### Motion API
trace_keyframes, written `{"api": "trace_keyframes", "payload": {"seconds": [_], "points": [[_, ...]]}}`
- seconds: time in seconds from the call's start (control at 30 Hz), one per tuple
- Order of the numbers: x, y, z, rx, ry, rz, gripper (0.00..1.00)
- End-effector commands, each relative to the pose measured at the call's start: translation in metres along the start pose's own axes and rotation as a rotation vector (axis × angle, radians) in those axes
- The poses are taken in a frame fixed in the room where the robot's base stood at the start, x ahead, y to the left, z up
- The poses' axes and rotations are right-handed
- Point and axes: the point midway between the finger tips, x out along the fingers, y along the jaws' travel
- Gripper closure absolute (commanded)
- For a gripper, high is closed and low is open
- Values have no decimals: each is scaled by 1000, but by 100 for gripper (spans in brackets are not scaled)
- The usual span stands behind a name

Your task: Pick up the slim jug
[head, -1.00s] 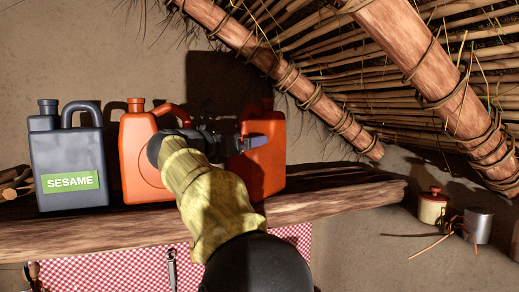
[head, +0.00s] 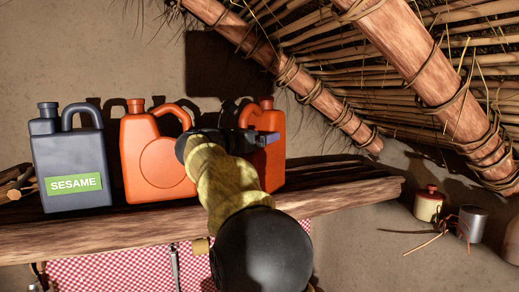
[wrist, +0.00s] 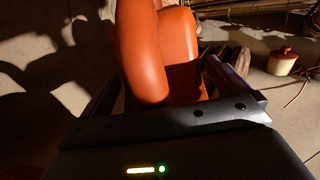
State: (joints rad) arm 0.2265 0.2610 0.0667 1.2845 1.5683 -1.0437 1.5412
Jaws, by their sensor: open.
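The narrow orange jug, which looks like the slim one (head: 268,168), stands on the wooden shelf at its right part. My arm covers much of its left side in the head view. My gripper (head: 250,138) is at the jug's upper part, with a finger in front of it. In the wrist view my gripper (wrist: 162,75) is open, and the orange jug's handle and body (wrist: 185,60) show between its fingers. I cannot tell whether a finger touches the jug.
A wider orange jug (head: 140,160) and a dark jug labelled SESAME (head: 65,150) stand to the left on the shelf (head: 110,235). The mud wall is behind, and sloping roof poles (head: 320,95) are at upper right. A lidded pot (head: 429,205) and metal mug (head: 472,223) sit farther right.

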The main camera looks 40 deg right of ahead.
Motion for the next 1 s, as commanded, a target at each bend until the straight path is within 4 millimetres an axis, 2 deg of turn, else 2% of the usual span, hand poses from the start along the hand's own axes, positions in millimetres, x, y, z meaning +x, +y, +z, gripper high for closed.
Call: {"api": "trace_keyframes", "payload": {"seconds": [0.53,0.93,1.0], "points": [[1,0,-1,0,0,1,0],[0,0,-1,0,0,2,79],[0,0,2,2,-5,1,80]]}}
